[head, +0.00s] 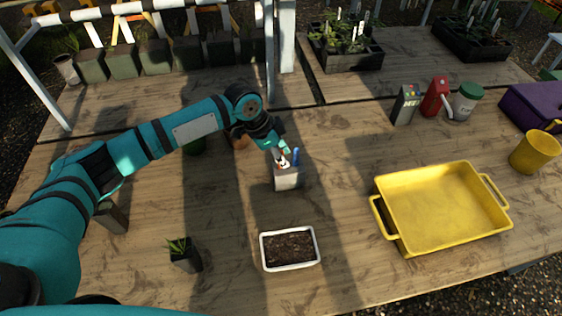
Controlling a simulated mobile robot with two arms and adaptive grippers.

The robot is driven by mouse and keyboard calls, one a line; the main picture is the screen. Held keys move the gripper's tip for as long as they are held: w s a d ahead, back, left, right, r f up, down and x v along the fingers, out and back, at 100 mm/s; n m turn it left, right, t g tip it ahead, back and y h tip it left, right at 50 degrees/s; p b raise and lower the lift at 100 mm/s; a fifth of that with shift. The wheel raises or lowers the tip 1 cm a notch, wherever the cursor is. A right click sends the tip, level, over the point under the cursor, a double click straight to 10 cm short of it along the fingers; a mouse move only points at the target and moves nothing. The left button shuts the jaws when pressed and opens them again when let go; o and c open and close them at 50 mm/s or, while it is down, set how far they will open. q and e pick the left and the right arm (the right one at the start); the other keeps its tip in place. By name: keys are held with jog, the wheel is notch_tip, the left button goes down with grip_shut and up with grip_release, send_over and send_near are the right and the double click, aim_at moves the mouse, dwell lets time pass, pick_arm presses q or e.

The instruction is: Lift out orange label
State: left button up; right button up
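A small grey-white holder (286,180) stands on the wooden table near the middle of the head view. A blue stick or label (296,156) stands upright in it, beside small white and reddish bits near the fingertips. I cannot make out an orange label for certain. My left gripper (280,152) is angled down at the top of the holder, its fingertips over or just inside the opening. The fingers are too small and too overlapped to show whether they are open or shut on something. My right gripper is not in view.
A white tray of soil (289,265) and a small potted plant (184,254) stand in front. A yellow tray (388,188) lies to the right, with a yellow mug (534,152) beyond. A terracotta-coloured pot (240,142) is partly hidden behind my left gripper.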

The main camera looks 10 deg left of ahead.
pick_arm(q)
grip_shut()
dwell(0.4)
